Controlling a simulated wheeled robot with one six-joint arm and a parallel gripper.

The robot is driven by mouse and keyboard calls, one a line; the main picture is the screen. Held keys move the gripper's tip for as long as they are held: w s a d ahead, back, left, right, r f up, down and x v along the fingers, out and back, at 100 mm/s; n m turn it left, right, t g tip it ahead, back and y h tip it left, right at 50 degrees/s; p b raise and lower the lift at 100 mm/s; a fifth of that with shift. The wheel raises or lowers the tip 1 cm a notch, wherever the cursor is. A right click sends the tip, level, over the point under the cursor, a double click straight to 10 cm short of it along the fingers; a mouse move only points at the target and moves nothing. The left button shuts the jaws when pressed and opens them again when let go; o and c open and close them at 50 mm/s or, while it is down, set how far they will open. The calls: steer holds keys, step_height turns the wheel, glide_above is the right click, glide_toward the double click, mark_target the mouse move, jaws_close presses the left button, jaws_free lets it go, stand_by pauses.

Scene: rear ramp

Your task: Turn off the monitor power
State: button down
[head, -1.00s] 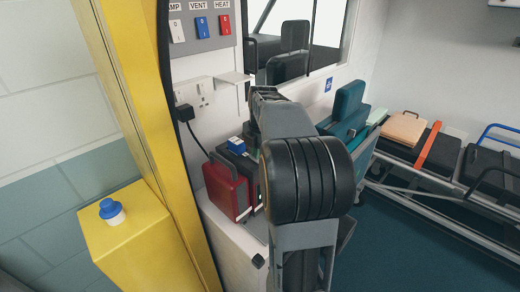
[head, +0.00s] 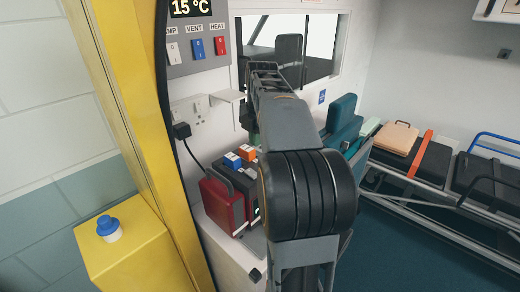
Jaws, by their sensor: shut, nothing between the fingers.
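No screen is recognisable as the monitor. A dark equipment case (head: 236,180) stands beside a red case, partly hidden behind my arm. Blue-and-white (head: 232,160) and orange-and-white (head: 247,153) pieces sit on top of it. A white wall socket (head: 199,110) holds a black plug (head: 182,131), whose black cord (head: 193,153) runs down toward the cases. My gripper (head: 263,68), at the far end of my arm, appears shut and empty in front of the window area. It appears above and right of the socket, apart from it. Its fingertips are small and seen from behind.
A wall panel (head: 199,70) carries white, blue and red switches and a 15 °C display. A small white shelf (head: 228,96) juts out beside the socket. A yellow pillar (head: 130,120) stands left. A stretcher (head: 412,168) lies right. Blue floor (head: 410,245) is clear.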

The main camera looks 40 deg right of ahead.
mark_target(250, 170)
steer(key=shift+s+r, duration=0.15)
steer(key=shift+r, duration=1.15)
steer(key=shift+w+a+r+p, duration=0.1)
steer(key=shift+w+p, duration=0.4)
steer(key=shift+w, duration=0.2)
steer(key=f, duration=0.4)
steer(key=w+f, duration=0.1)
steer(key=f, duration=0.4)
steer(key=f+p, duration=0.1)
steer(key=f, duration=0.4)
steer(key=shift+w+a, duration=0.1)
steer(key=shift+w, duration=0.25)
